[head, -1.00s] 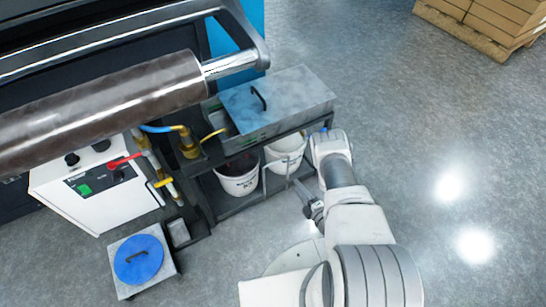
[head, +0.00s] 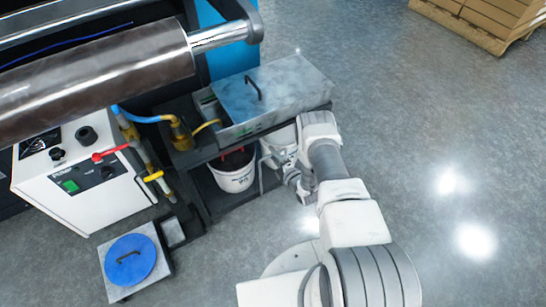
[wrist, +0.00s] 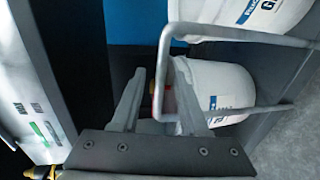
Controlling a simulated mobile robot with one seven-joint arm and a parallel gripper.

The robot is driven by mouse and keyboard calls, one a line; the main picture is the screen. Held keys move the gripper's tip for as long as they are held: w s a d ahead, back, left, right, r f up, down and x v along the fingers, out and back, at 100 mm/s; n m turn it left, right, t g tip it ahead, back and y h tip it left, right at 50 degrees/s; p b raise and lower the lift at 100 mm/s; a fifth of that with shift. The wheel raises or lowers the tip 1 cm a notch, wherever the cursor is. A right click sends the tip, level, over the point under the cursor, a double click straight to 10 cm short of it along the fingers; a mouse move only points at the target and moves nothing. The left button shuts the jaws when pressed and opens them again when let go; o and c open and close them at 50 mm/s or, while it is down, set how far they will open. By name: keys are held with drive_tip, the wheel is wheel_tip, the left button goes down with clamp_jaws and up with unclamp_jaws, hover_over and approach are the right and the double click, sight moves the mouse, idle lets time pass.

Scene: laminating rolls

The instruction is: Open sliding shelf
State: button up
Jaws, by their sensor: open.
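The shelf (head: 222,203) is a dark low tray under the bench, holding white buckets. It has a grey tubular handle (head: 262,178), a squared loop that shows large in the wrist view (wrist: 235,31). My gripper (head: 290,180) is at the front of the shelf, close to the handle. In the wrist view my gripper (wrist: 158,78) has its two fingers apart with nothing clamped. The handle's end bar appears between the fingers, nearer the right one; I cannot tell contact or depth. My arm hides the shelf's right part in the head view.
A white bucket (head: 233,172) stands on the shelf; a second (head: 283,140) is partly hidden. A metal lidded box (head: 295,88) sits above. A white control cabinet (head: 75,185) and a blue-lidded container (head: 130,258) stand left. The floor to the right is clear.

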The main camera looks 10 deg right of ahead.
drive_tip(key=shift+w+a+f, duration=0.1)
drive_tip(key=shift+w+a, duration=0.05)
drive_tip(key=shift+w, duration=0.25)
drive_tip(key=shift+c, duration=0.2)
clamp_jaws()
idle(1.0)
